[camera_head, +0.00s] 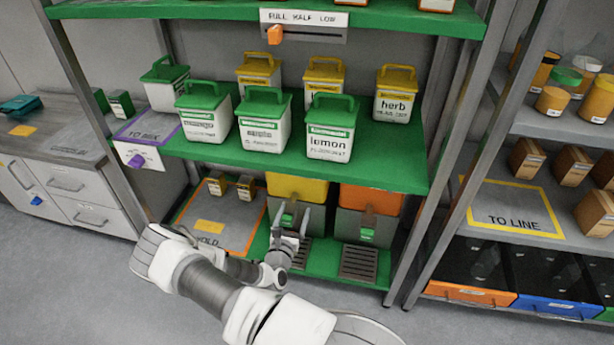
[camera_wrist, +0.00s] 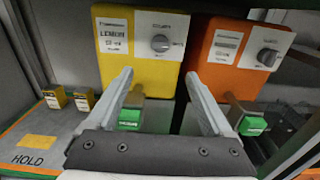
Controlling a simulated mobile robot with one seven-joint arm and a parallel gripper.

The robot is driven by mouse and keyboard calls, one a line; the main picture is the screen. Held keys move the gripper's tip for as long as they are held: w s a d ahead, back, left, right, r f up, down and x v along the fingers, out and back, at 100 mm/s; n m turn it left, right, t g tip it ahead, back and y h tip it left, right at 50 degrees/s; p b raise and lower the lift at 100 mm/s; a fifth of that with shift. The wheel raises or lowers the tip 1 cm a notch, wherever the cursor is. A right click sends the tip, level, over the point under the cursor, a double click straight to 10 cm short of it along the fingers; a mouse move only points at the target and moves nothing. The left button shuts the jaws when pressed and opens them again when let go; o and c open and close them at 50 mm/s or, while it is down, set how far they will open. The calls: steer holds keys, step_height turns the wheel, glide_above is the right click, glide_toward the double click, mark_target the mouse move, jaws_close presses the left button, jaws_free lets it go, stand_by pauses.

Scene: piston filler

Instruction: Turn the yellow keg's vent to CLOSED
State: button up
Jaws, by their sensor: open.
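The yellow keg (camera_wrist: 115,70) stands at the back in the wrist view, with a lemon label on its front. Its vent is a round grey knob (camera_wrist: 160,43) on a white plate; the plate's lettering is too small to read surely, and I cannot tell where the knob points. A green tap (camera_wrist: 130,118) sits low on the keg. My gripper (camera_wrist: 160,76) is open and empty, in front of the keg and apart from the knob. In the head view the yellow keg (camera_head: 284,187) is on the lowest shelf, partly behind my gripper (camera_head: 291,212).
An orange keg (camera_head: 370,199) with its own grey knob (camera_wrist: 267,57) stands to the right. Small yellow-lidded boxes (camera_wrist: 68,98) and the HOLD mat (camera_wrist: 22,140) lie left. The green shelf (camera_head: 385,175) with several tubs hangs above. A rack post (camera_head: 420,190) stands right.

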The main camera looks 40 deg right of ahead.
steer(key=shift+b+x, duration=2.5)
steer(key=shift+x, duration=6.1)
steer(key=shift+s, duration=0.1)
steer(key=shift+c, duration=0.3)
jaws_close()
